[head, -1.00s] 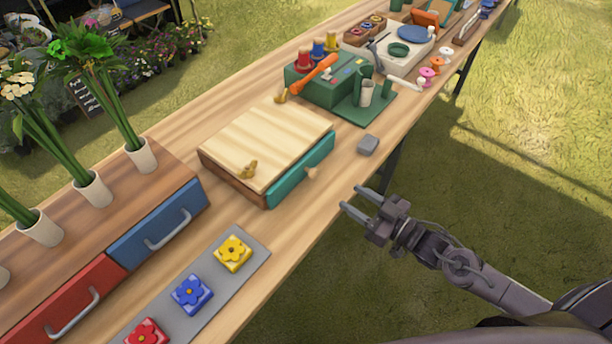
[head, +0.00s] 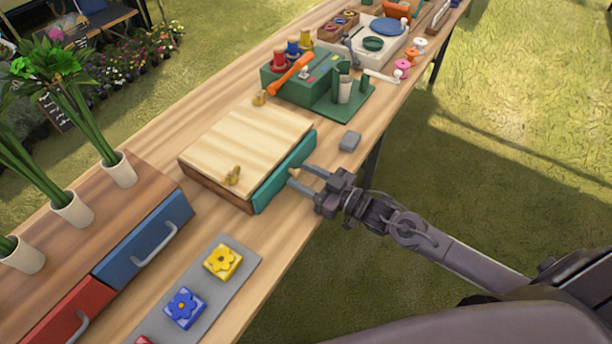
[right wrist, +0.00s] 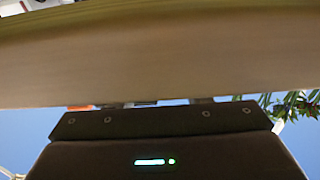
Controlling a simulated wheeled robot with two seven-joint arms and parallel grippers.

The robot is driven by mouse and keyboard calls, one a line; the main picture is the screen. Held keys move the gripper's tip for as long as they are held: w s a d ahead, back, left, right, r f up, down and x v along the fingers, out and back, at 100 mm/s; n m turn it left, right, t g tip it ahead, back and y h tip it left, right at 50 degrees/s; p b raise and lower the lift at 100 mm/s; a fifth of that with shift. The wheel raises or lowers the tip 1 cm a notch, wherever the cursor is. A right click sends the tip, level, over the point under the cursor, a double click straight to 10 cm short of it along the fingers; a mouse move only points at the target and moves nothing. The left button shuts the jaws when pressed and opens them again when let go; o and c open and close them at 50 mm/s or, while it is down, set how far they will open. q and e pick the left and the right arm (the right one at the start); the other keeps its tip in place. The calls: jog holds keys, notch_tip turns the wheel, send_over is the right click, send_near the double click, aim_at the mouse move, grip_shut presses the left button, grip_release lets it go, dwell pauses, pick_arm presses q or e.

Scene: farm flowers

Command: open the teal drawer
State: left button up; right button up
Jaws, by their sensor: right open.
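The teal drawer (head: 284,174) sits in a low wooden box with a pale striped top (head: 248,142), on the table. Its front looks close to the box, with at most a small gap. A small wooden knob (head: 294,172) on the front is partly covered by my gripper. My right gripper (head: 299,176) is open, its fingertips at the knob, apparently one on each side. Contact cannot be told. The right wrist view shows a wide wooden surface (right wrist: 160,60) but no drawer. My left gripper is not in view.
A small grey block (head: 349,141) lies right of the box. A green stand with spools (head: 310,85) is behind. A blue drawer (head: 145,235), a red drawer (head: 68,310) and a grey mat (head: 228,285) with flower tiles are nearer. The table edge runs under my right arm.

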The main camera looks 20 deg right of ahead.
grip_shut()
jog(key=p+v, duration=0.7)
jog(key=v, duration=0.8)
grip_release()
